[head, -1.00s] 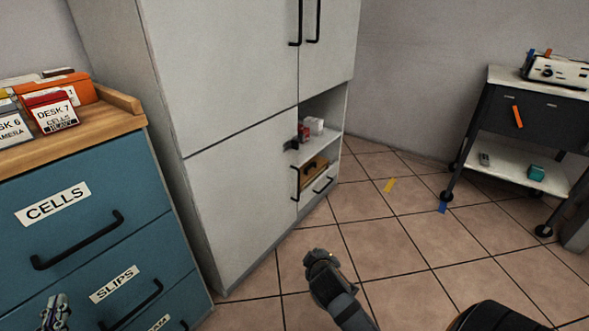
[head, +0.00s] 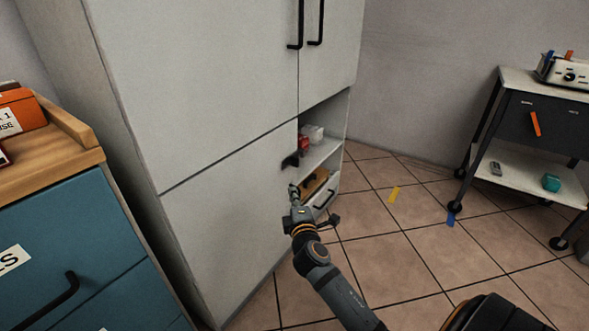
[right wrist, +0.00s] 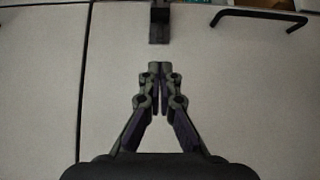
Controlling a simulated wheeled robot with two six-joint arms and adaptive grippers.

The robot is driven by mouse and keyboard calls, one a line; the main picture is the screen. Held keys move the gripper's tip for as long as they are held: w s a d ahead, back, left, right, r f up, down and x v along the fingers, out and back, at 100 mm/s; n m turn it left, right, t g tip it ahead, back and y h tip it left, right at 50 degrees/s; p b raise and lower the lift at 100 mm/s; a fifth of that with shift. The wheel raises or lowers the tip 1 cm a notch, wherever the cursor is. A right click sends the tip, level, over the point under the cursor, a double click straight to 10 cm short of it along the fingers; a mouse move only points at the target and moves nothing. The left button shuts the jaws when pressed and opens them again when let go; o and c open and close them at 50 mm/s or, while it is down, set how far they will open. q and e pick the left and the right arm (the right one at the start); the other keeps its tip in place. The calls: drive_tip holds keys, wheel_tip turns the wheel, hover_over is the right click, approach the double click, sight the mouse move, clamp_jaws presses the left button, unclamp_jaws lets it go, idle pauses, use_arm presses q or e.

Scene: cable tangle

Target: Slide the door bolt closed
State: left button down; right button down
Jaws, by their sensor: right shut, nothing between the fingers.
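The door bolt (head: 290,160) is a small dark piece at the right edge of the grey cabinet's lower door (head: 225,215), beside an open shelf. In the right wrist view the bolt (right wrist: 160,22) is a dark block at the top centre, just beyond my fingertips with a gap that looks small. My right gripper (head: 294,191) is in front of the lower door, below the bolt, partly covering the door's black handle. In the right wrist view my right gripper (right wrist: 160,68) has its fingertips together, with nothing between them. I cannot tell how far the bolt is slid. My left gripper is out of view.
The open shelf (head: 318,157) holds small red and white items, with a drawer (head: 326,193) below. A black handle (right wrist: 258,17) shows in the right wrist view. A blue drawer unit (head: 85,245) stands left, a trolley (head: 525,165) right. Tiled floor between is mostly free.

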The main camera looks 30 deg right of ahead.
drive_tip(key=b, duration=0.3)
approach(293, 163)
drive_tip(key=w+a, duration=0.2)
drive_tip(key=w, duration=0.2)
drive_tip(key=d, duration=0.2)
drive_tip(key=w+d+b, duration=0.1)
drive_tip(key=d, duration=0.1)
drive_tip(key=shift+w+f, duration=0.1)
drive_tip(key=shift+w, duration=0.15)
